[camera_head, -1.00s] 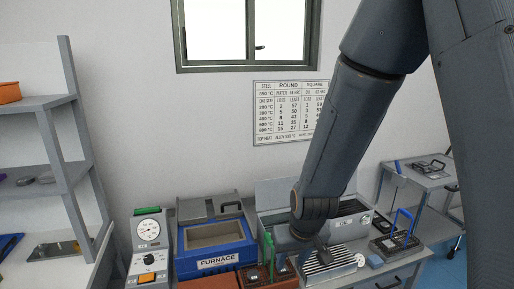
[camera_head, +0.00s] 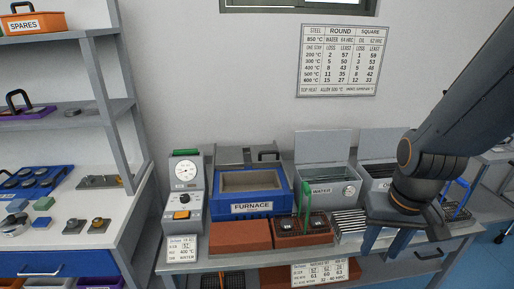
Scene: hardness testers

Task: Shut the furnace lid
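The blue furnace (camera_head: 253,207) stands on the bench, left of the middle in the head view. Its top is open and shows a pale, empty-looking cavity. The grey furnace lid (camera_head: 232,157) sits behind the opening, with a black handle (camera_head: 268,152) at its right. My gripper (camera_head: 386,245) points down near the bench's front edge, well right of the furnace and clear of the lid. Its two fingers are apart, with nothing visible between them.
A gauge unit (camera_head: 186,190) stands left of the furnace. Brick-red blocks (camera_head: 240,237) and a rack with green handles (camera_head: 300,229) lie in front. The water tank (camera_head: 325,187) stands to the right with its lid up. A shelf unit (camera_head: 112,90) is at left.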

